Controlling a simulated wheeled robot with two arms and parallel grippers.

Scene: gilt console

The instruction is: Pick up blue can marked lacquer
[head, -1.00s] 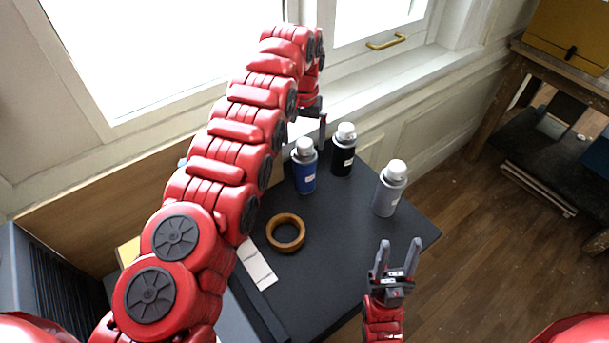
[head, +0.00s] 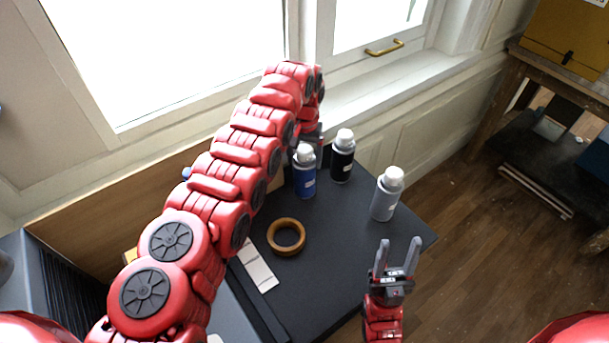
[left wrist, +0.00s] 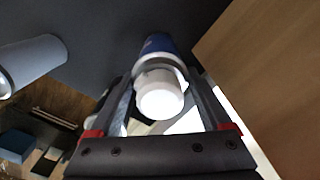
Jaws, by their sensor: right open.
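The blue can (head: 304,178) with a white cap stands upright on the dark tabletop, a small white label on its side. My left gripper (head: 311,146) is low at the can's far side in the head view, partly hidden by the can and my arm. In the left wrist view, the blue can (left wrist: 160,60) is between the two fingers of my left gripper (left wrist: 160,78), its white cap towards the camera. The fingers look spread on either side of it; contact is unclear. My right gripper (head: 398,258) is open and empty in front of the table's right edge.
A black can (head: 342,160) stands close right of the blue can, and a grey can (head: 386,195) farther right. A wooden ring (head: 287,251) and a white card (head: 257,265) lie nearer. A wooden panel (head: 95,215) and the window sill (head: 385,95) border the back.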

